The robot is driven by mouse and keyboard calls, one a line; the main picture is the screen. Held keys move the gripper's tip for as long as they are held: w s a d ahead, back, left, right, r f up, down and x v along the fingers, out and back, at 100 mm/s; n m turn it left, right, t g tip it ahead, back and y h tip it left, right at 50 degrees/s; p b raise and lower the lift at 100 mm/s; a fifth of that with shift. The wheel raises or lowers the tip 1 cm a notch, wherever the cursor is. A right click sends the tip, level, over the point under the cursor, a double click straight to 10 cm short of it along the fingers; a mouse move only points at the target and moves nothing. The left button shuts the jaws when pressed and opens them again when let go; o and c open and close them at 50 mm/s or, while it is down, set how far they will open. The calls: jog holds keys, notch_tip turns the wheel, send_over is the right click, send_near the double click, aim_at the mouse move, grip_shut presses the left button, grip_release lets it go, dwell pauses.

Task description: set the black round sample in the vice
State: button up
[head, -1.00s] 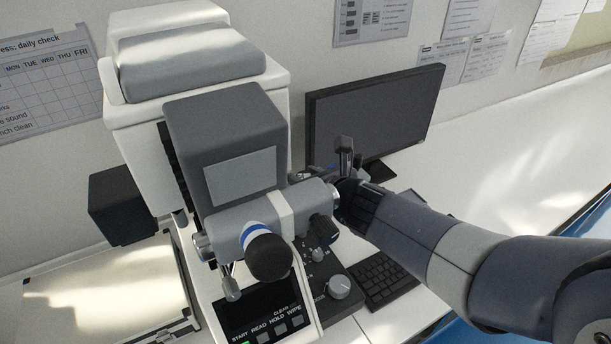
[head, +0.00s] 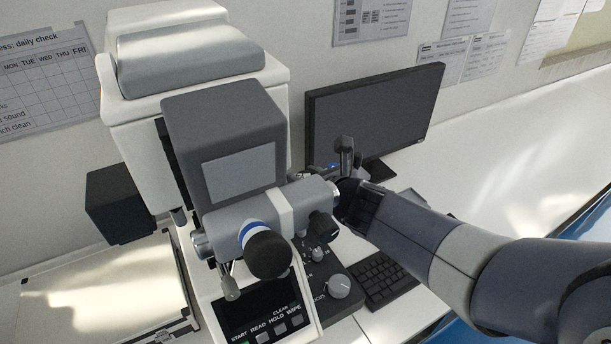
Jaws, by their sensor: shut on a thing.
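My arm reaches in from the right, and the wrist end of my gripper (head: 346,160) shows just right of the hardness tester's grey measuring head (head: 235,212), in front of the monitor. The fingertips are hidden behind the tester. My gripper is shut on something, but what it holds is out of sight. I cannot make out the black round sample or the vice; the tester's head and column cover the area behind them.
The hardness tester (head: 228,125) fills the middle left, with a black eyepiece (head: 268,254) toward me and a control panel (head: 262,315) below. A monitor (head: 375,115) and keyboard (head: 380,280) stand close to my arm. The white bench (head: 510,160) is clear at the right.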

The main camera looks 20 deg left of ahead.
jog(key=shift+f, duration=0.2)
jog(key=o, duration=1.1)
jog(key=p+v, duration=0.2)
jog(key=v, duration=0.8)
jog(key=shift+s+d+r, duration=0.2)
jog(key=shift+d, duration=0.05)
